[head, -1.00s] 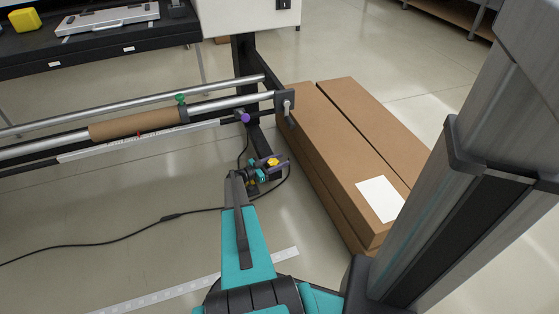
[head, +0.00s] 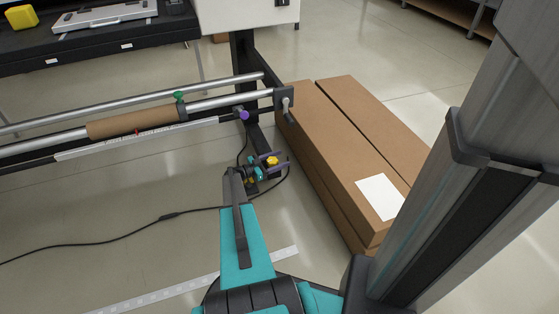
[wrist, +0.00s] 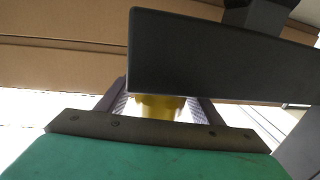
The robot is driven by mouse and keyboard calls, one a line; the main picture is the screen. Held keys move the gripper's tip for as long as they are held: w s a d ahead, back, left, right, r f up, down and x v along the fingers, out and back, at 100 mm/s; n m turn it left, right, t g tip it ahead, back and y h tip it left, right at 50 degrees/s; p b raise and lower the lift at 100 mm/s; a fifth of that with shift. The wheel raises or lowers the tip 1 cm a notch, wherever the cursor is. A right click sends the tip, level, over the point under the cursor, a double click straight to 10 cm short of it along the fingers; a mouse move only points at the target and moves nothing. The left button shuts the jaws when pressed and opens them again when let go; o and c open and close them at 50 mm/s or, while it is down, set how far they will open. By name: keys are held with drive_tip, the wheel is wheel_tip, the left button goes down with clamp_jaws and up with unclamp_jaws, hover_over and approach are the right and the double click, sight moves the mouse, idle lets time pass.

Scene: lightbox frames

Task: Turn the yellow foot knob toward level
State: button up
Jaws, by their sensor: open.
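The yellow foot knob (head: 272,160) is low by the floor at the foot of the printer's dark leg. In the wrist view the yellow knob (wrist: 160,108) shows only in part. A dark bar hides its upper part and my gripper's body hides its lower part. My gripper (head: 274,163) is open at the knob, with its purple-grey fingers on either side of it. I cannot tell whether either finger touches the knob.
Long brown cardboard boxes (head: 335,160) lie on the floor just right of the gripper. A black cable (head: 120,237) runs along the floor at left. A cardboard roll (head: 135,122) on metal rails is above left. A purple knob (head: 242,113) sits above.

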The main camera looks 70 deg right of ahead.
drive_tip(key=p+v, duration=0.2)
drive_tip(key=v, duration=1.1)
drive_tip(key=shift+w+a+p, duration=0.25)
drive_tip(key=shift+p, duration=0.05)
drive_tip(key=shift+w+r, duration=0.1)
